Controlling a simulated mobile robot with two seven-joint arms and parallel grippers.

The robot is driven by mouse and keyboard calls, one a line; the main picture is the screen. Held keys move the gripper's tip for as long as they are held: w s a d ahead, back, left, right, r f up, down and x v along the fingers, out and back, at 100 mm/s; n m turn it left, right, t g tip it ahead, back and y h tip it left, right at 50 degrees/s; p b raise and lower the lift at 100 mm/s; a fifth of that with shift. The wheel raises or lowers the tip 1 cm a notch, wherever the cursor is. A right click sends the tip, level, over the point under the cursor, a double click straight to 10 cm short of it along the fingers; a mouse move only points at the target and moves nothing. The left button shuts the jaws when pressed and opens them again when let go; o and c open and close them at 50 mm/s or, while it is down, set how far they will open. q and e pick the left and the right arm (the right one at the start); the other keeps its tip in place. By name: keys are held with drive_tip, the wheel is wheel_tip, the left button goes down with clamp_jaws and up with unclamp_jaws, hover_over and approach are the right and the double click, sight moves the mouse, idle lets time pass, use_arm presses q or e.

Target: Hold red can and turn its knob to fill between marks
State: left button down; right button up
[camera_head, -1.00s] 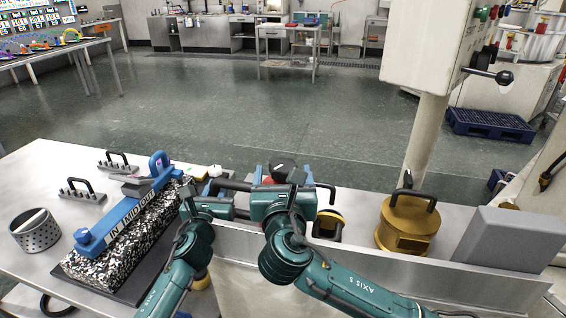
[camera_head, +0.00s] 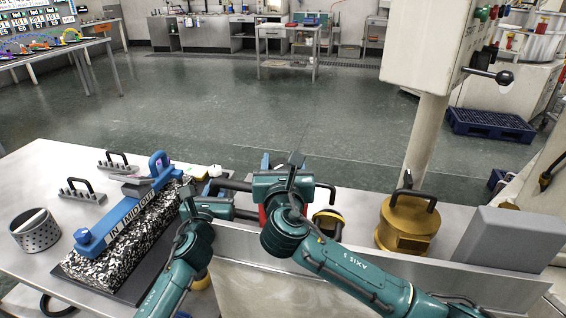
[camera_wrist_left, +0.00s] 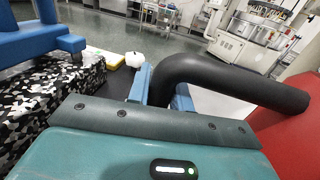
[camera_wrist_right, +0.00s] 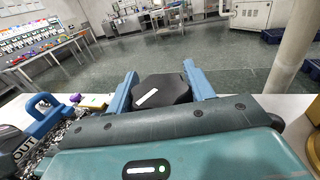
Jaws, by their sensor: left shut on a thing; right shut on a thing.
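The red can (camera_head: 263,216) stands at the table's middle, mostly hidden behind my right arm in the head view. It fills the right side of the left wrist view (camera_wrist_left: 292,130). My left gripper (camera_wrist_left: 162,92) is shut on the can's thick black handle (camera_wrist_left: 215,72). My right gripper (camera_wrist_right: 162,88) is shut on the black knob (camera_wrist_right: 172,90), which has a slanted white line on top. In the head view, my left gripper (camera_head: 212,190) is left of the can and my right gripper (camera_head: 281,165) is over it. The fill marks are not visible.
A blue gauge (camera_head: 128,212) lies on a speckled block (camera_head: 100,265) at left. A perforated cup (camera_head: 36,232) is further left. Brass weights with black handles (camera_head: 405,228) and a grey block (camera_head: 508,238) stand at right. The pale post (camera_head: 425,140) rises behind them.

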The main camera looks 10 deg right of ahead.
drive_tip(key=c, duration=0.4)
drive_tip(key=shift+o, duration=0.2)
drive_tip(key=shift+m+h, duration=0.3)
drive_tip(key=shift+h, duration=0.2)
drive_tip(key=shift+s+d+m+g+h, duration=0.15)
drive_tip(key=shift+m+g+h, duration=0.4)
drive_tip(key=shift+m+h, duration=0.5)
drive_tip(key=shift+w+d+m+g+h, duration=0.1)
drive_tip(key=shift+m+g+h, duration=0.5)
drive_tip(key=shift+h, duration=0.8)
drive_tip(key=shift+s+d+m+g+h, duration=0.15)
drive_tip(key=shift+m+g+h, duration=0.3)
drive_tip(key=shift+m+h, duration=0.65)
drive_tip(key=shift+h, duration=0.35)
drive_tip(key=o, duration=1)
